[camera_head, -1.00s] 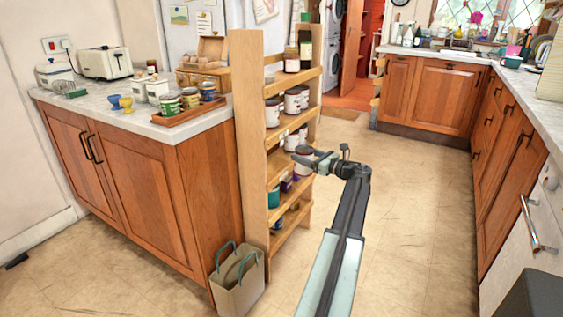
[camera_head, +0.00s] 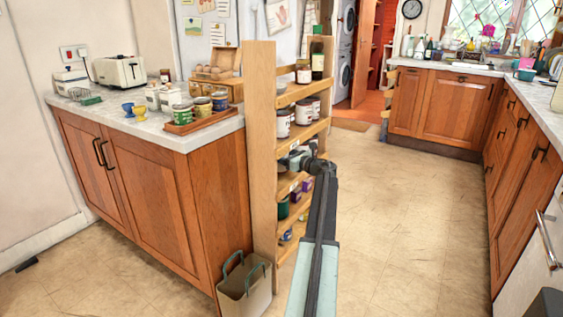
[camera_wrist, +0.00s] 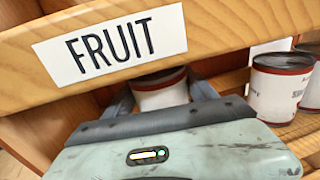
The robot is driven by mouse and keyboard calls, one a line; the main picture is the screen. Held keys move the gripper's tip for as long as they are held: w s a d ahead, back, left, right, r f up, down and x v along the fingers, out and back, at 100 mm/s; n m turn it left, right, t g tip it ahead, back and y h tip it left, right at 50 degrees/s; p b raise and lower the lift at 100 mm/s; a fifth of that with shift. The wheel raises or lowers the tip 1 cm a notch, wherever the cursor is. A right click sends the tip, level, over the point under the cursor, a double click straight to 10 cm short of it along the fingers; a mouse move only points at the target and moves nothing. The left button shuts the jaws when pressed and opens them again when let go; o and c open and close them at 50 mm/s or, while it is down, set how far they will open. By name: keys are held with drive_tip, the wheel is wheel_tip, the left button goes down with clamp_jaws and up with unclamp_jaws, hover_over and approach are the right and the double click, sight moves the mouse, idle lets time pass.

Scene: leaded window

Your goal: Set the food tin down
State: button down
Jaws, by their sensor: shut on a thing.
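My gripper (camera_head: 298,156) reaches into the tall wooden shelf unit (camera_head: 262,150) in the head view. In the wrist view my gripper (camera_wrist: 160,100) is shut on the food tin (camera_wrist: 162,92), which is white with a dark red band near its top. The tin sits between the fingers, just under a wooden shelf board carrying a FRUIT label (camera_wrist: 110,45). The gripper body hides the tin's lower part, so I cannot tell whether it touches the shelf. In the head view I cannot make out the tin apart from the gripper.
Similar tins (camera_wrist: 281,88) stand to the right in the wrist view. More tins (camera_head: 283,124) stand on a shelf above my gripper in the head view. A bag (camera_head: 243,287) stands on the floor by the unit. The floor (camera_head: 410,220) to the right is clear.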

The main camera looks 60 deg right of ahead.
wheel_tip(320, 180, down, 4)
drive_tip(key=shift+s+r+b, duration=0.15)
drive_tip(key=shift+r+b, duration=0.1)
drive_tip(key=shift+b, duration=0.7)
drive_tip(key=shift+r, duration=0.25)
drive_tip(key=shift+f, duration=0.25)
drive_tip(key=shift+c, duration=1.4)
unclamp_jaws()
drive_tip(key=shift+r, duration=0.1)
drive_tip(key=shift+r, duration=0.1)
drive_tip(key=shift+s, duration=0.35)
drive_tip(key=s+a, duration=0.2)
drive_tip(key=s, duration=0.9)
drive_tip(key=shift+s+d, duration=0.1)
drive_tip(key=shift+s, duration=0.1)
